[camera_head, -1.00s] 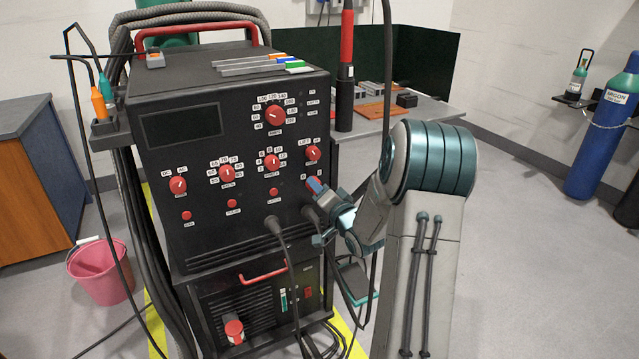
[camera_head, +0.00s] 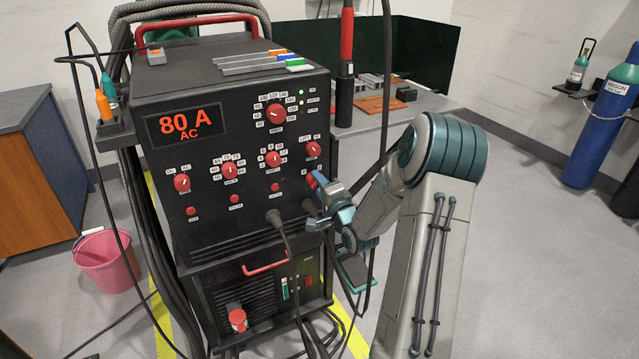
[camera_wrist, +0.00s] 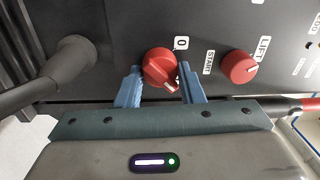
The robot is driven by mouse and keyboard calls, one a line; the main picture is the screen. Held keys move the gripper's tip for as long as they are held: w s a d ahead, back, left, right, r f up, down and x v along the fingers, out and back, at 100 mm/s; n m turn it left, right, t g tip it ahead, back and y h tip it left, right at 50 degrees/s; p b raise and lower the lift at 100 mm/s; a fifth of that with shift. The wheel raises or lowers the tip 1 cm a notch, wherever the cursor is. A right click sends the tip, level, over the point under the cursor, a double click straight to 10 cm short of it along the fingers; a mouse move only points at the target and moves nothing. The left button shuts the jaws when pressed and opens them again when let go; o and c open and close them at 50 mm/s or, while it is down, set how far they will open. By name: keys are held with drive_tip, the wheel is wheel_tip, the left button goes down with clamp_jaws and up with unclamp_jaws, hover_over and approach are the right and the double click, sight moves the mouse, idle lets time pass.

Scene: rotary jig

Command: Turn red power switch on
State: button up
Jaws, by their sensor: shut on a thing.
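The red power switch (camera_wrist: 160,68) is a round knob with a pale pointer mark, low on the right of the black front panel. In the wrist view it sits between the two blue fingertips of my gripper (camera_wrist: 160,88), which is shut on it. Its pointer is angled toward the lower right, away from the "0" label beside it. In the head view my gripper (camera_head: 318,181) covers most of the switch. The display (camera_head: 185,125) of the welding machine (camera_head: 245,205) is lit and reads "80 A AC" in orange. Small indicator lights glow near the top right of the panel.
Another red knob (camera_wrist: 239,67) marked "LIFT" is close to the right of my gripper in the wrist view. A thick black cable plug (camera_wrist: 72,62) sticks out on the left. Cables hang in front of the machine. A pink bucket (camera_head: 104,262) stands on the floor at left.

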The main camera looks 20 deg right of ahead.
idle(0.3)
drive_tip(key=o, duration=1)
drive_tip(key=s, duration=0.4)
drive_tip(key=s+p, duration=0.1)
drive_tip(key=s, duration=0.8)
drive_tip(key=shift+s+d+f, duration=0.25)
drive_tip(key=shift+s+f, duration=0.15)
